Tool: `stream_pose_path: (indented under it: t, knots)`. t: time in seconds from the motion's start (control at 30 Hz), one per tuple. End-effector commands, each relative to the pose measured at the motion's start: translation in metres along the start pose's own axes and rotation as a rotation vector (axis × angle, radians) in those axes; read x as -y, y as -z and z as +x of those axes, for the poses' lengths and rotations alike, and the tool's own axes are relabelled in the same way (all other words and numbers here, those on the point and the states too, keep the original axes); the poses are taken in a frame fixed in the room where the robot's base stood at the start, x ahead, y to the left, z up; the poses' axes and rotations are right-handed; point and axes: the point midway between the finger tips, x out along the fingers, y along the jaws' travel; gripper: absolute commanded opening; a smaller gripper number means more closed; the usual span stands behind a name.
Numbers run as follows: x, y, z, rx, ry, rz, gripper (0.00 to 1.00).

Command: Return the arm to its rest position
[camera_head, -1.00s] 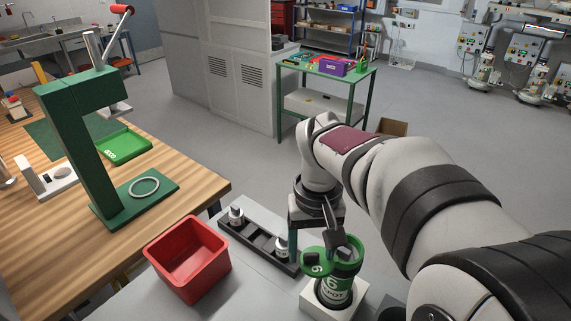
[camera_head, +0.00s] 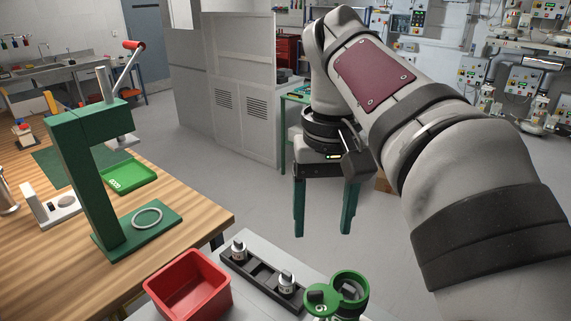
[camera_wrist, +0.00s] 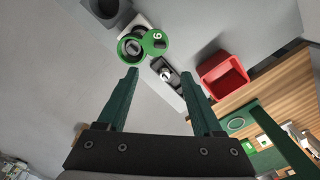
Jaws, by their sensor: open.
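My gripper (camera_head: 323,228) hangs above and beyond the grey bench, its two green fingers apart, pointing down, with nothing between them. In the wrist view my gripper (camera_wrist: 160,85) is also open and empty. The green-topped tube blower part marked 6 (camera_head: 338,294) stands below it at the front of the head view, apart from the fingers. It also shows in the wrist view (camera_wrist: 144,44). My arm extends from the right side of the head view and is raised.
A black rack (camera_head: 262,277) with white-and-black pieces stands left of the green part. A red bin (camera_head: 190,288) is further left. A green press (camera_head: 95,170) with a lever stands on the wooden table. Open floor lies beyond the bench.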

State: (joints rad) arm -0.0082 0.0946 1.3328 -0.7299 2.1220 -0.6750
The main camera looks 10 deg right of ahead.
Motion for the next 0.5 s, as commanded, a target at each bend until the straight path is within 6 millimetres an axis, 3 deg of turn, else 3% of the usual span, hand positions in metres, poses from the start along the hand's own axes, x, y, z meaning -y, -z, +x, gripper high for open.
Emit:
stream_pose_path:
  t: [0.13, 0.2, 0.27, 0.4, 0.5]
  knots:
    - [0.0, -0.003, 0.002, 0.002, 0.001, 0.003, 0.68]
    - [0.0, -0.018, 0.011, 0.009, 0.007, 0.024, 0.68]
    - [0.002, -0.044, 0.03, 0.021, 0.021, 0.063, 0.68]
    - [0.01, -0.12, 0.095, 0.04, 0.078, 0.212, 0.68]
    - [0.017, -0.165, 0.14, 0.05, 0.118, 0.324, 0.68]
